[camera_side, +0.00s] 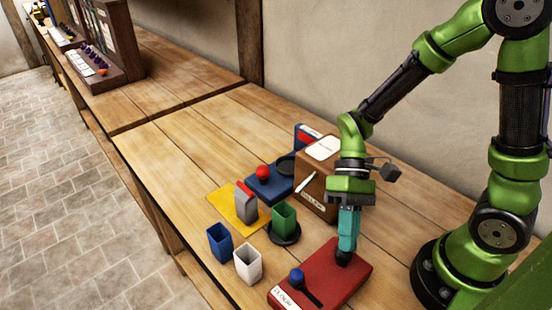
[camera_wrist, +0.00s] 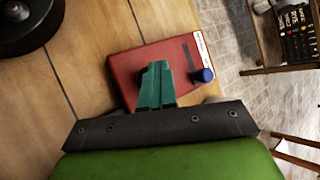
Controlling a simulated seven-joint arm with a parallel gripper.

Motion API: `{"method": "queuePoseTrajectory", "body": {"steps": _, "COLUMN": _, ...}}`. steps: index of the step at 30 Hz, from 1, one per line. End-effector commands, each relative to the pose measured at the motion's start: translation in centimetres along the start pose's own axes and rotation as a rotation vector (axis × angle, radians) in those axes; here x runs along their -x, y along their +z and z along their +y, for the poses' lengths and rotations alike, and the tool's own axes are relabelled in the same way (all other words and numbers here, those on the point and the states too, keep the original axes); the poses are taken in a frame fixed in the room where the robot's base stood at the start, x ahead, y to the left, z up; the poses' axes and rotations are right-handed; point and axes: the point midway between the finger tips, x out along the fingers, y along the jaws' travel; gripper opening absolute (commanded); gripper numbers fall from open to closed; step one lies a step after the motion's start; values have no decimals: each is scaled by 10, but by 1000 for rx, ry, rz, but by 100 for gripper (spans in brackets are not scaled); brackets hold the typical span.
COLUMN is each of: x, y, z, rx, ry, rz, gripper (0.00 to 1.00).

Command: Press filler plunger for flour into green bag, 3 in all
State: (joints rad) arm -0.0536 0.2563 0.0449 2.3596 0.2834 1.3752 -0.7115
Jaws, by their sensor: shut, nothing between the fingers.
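My gripper (camera_side: 345,252) is shut and empty, pointing down over the red box (camera_side: 325,268) at the front of the bench. Its tips are at a dark round knob or plunger on the box top, mostly hidden; I cannot tell whether it is pressed. The wrist view shows my teal fingers (camera_wrist: 157,68) together over the red box (camera_wrist: 124,62), with a dark round part (camera_wrist: 141,71) beside the tips. A blue knob (camera_side: 296,275) by a dark slot is on the same box. The green bag (camera_side: 284,217), open-topped, stands upright on a dark round dish (camera_side: 285,238). Its contents are not visible.
A blue bag (camera_side: 219,243) and a white bag (camera_side: 248,265) stand near the bench edge. Behind are a yellow mat (camera_side: 225,198) with a grey red-topped block (camera_side: 246,203), a blue unit with a red knob (camera_side: 263,172), and a brown box (camera_side: 314,181). The bench's far left is clear.

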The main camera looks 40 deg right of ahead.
Motion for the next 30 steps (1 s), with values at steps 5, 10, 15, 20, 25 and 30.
{"method": "queuePoseTrajectory", "body": {"steps": 5, "x": 8, "y": 5, "z": -5, "rx": 2, "ry": 1, "rz": 2, "gripper": 0}}
{"method": "queuePoseTrajectory", "body": {"steps": 10, "x": 14, "y": 10, "z": -9, "rx": 0, "ry": 1, "rz": 1, "gripper": 0}}
{"method": "queuePoseTrajectory", "body": {"steps": 15, "x": 14, "y": 11, "z": -10, "rx": -2, "ry": 0, "rz": 0, "gripper": 0}}
{"method": "queuePoseTrajectory", "body": {"steps": 20, "x": 15, "y": 11, "z": -10, "rx": -1, "ry": 0, "rz": 0, "gripper": 0}}
{"method": "queuePoseTrajectory", "body": {"steps": 25, "x": 24, "y": 17, "z": -17, "rx": 2, "ry": 0, "rz": 3, "gripper": 0}}
{"method": "queuePoseTrajectory", "body": {"steps": 30, "x": 36, "y": 25, "z": -26, "rx": 2, "ry": 0, "rz": 4, "gripper": 0}}
